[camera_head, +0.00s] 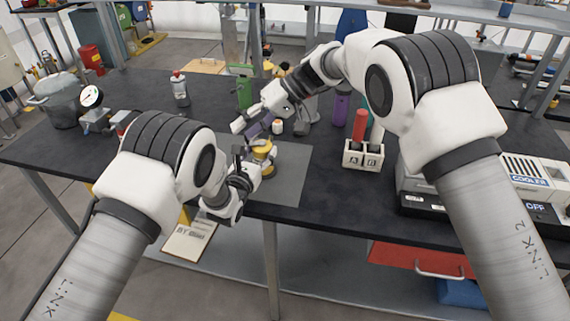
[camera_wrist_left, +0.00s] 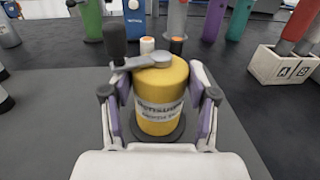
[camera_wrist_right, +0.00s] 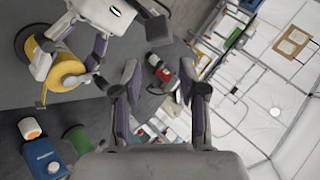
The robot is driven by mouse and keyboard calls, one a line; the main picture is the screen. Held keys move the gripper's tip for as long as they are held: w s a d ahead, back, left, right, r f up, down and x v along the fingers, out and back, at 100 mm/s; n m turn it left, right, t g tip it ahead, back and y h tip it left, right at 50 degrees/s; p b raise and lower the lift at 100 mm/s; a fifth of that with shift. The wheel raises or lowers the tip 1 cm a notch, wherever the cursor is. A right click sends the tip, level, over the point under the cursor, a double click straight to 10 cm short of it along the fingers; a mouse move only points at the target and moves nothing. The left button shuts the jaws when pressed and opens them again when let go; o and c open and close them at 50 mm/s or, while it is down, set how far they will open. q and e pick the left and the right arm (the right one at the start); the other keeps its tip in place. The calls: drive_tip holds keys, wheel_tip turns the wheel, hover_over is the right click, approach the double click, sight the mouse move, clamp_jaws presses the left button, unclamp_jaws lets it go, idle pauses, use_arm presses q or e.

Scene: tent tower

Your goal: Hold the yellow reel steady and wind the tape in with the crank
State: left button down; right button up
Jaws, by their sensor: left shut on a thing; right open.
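The yellow reel (camera_head: 262,151) stands upright on a grey mat (camera_head: 290,183). It also shows in the left wrist view (camera_wrist_left: 161,98), with dark printing on a pale label. A grey crank arm (camera_wrist_left: 148,62) lies across its top, and a black upright knob (camera_wrist_left: 115,40) stands at the crank's left end. My left gripper (camera_wrist_left: 160,108) is shut on the reel, one finger on each side. My right gripper (camera_wrist_right: 160,80) is open and empty. In the head view it is just behind and above the reel (camera_head: 250,122). In the right wrist view the reel (camera_wrist_right: 66,74) is left of its fingers.
A white holder marked A and B (camera_head: 362,155) stands to the right. A pot (camera_head: 60,95) and a gauge (camera_head: 92,96) are at the left. The dark table between is mostly clear.

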wheel_tip(320, 180, up, 3)
drive_tip(key=w+d+m+t+y, duration=0.25)
drive_tip(key=m+t+y, duration=0.65)
drive_tip(key=m, duration=1)
drive_tip(key=s+d+f+m+t+h, duration=0.2)
drive_tip(key=s+f+m+t+h, duration=0.1)
drive_tip(key=m, duration=0.4)
drive_tip(key=s+d+f+m+t+h, duration=0.2)
drive_tip(key=f+m+h, duration=0.3)
drive_tip(key=f+m, duration=0.3)
drive_tip(key=shift+s+d+t, duration=0.4)
drive_tip(key=shift+s+d, duration=0.3)
drive_tip(key=shift+s, duration=0.2)
